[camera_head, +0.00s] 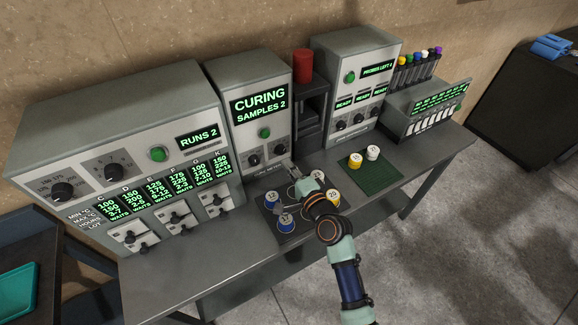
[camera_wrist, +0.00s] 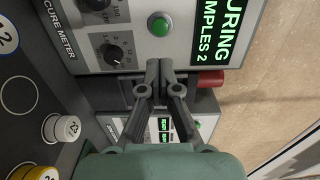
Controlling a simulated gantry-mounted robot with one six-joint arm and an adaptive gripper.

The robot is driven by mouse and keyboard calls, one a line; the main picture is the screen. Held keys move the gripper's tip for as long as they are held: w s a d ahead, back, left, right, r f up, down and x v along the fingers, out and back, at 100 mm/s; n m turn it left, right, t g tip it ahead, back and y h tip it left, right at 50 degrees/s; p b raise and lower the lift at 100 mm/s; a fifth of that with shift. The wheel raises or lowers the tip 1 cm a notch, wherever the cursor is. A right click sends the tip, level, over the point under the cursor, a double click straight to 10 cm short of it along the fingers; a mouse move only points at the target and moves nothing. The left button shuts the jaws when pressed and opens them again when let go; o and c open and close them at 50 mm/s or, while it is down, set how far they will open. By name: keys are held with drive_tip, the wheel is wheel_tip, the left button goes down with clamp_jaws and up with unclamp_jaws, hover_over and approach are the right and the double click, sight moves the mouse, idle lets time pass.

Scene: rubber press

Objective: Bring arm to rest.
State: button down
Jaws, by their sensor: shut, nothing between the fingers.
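My gripper (camera_wrist: 152,72) is shut with its fingertips together and nothing between them. In the head view my gripper (camera_head: 288,168) is above the back edge of the dark sample board, in front of the curing machine (camera_head: 262,105) that reads "SAMPLES 2". My arm covers part of the board. In the wrist view the fingers lie in front of the curing machine's panel, and a white-topped puck (camera_wrist: 67,128) is at lower left.
A wide machine (camera_head: 190,140) reading "RUNS 2" stands at left. A red cylinder (camera_head: 302,66) tops a dark stand between machines. A green mat (camera_head: 378,180) holds a yellow and a white piece. A probe rack (camera_head: 425,108) stands at right. The bench front right of the mat is clear.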

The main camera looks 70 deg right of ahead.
idle(0.4)
drive_tip(key=w+a+r+n+t+y, duration=0.1)
drive_tip(key=w+a+r+n+y, duration=0.15)
drive_tip(key=w+a+n, duration=0.4)
drive_tip(key=w+a+r+n+t+y, duration=0.1)
drive_tip(key=w+a+n+y, duration=0.2)
drive_tip(key=a, duration=0.6)
drive_tip(key=w+a+r+n+y, duration=0.25)
drive_tip(key=w+a+n, duration=0.2)
drive_tip(key=a, duration=0.35)
drive_tip(key=s+a+r+n+g+y, duration=0.1)
drive_tip(key=s+a+r+n+y, duration=0.15)
drive_tip(key=a+n, duration=0.7)
drive_tip(key=s+a+r+n+g+y, duration=0.1)
drive_tip(key=s+a+n+y, duration=0.15)
drive_tip(key=a, duration=1.35)
wheel_tip(320, 180, up, 20)
drive_tip(key=p, duration=2)
drive_tip(key=shift+s+d+n+h, duration=0.15)
drive_tip(key=shift+n+h, duration=0.15)
drive_tip(key=shift+h, duration=0.1)
